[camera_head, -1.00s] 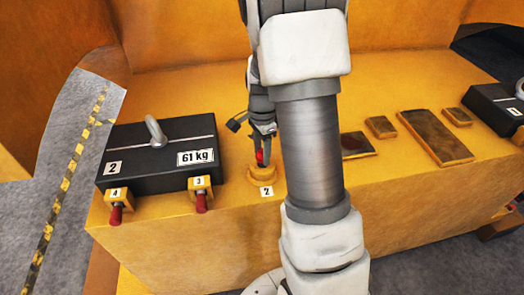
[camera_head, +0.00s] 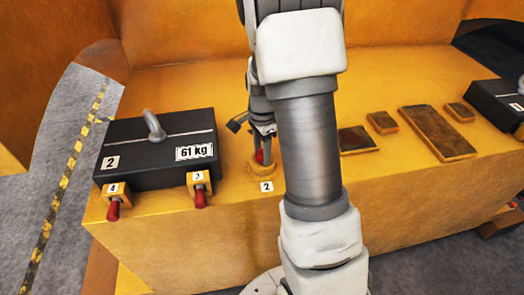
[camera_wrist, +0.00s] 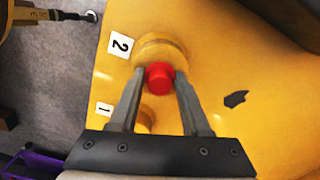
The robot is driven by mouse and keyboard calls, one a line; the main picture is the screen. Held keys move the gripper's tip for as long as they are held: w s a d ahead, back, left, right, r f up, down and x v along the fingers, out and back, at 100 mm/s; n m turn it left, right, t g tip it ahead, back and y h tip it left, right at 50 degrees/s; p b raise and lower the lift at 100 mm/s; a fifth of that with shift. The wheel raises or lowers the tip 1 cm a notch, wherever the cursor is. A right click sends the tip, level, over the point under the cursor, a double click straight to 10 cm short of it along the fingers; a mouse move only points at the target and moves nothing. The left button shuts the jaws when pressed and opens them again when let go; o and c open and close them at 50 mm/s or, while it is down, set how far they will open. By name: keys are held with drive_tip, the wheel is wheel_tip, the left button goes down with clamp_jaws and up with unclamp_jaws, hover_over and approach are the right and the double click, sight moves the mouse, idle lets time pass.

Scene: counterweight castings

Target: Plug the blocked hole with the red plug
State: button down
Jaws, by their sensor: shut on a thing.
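My gripper (camera_head: 262,140) is shut on the red plug (camera_wrist: 158,75), with one finger on each side of it in the wrist view. The plug also shows as a small red patch in the head view (camera_head: 260,156). It is at the round yellow boss (camera_head: 262,170) marked 2, which also shows in the wrist view (camera_wrist: 163,48). The plug and fingers cover the boss's middle, so I cannot tell how far the plug is in, or whether the hole is blocked. A second boss (camera_wrist: 147,117), near label 1, is partly hidden behind my gripper.
A black 61 kg casting (camera_head: 155,150) with a grey lifting eye stands left. Yellow blocks marked 4 (camera_head: 114,190) and 3 (camera_head: 200,181) hold red-handled parts at the front edge. Flat brown-topped plates (camera_head: 436,132) lie right, before another black casting (camera_head: 497,105).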

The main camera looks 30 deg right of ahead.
drive_tip(key=shift+r+p, duration=0.75)
drive_tip(key=shift+r, duration=0.35)
drive_tip(key=shift+f, duration=0.15)
idle(1.2)
drive_tip(key=shift+f+b, duration=0.7)
drive_tip(key=shift+f, duration=0.35)
drive_tip(key=shift+r, duration=0.2)
drive_tip(key=shift+r+p, duration=0.9)
drive_tip(key=shift+r, duration=0.1)
drive_tip(key=shift+a+f, duration=0.1)
drive_tip(key=shift+f, duration=0.1)
idle(0.9)
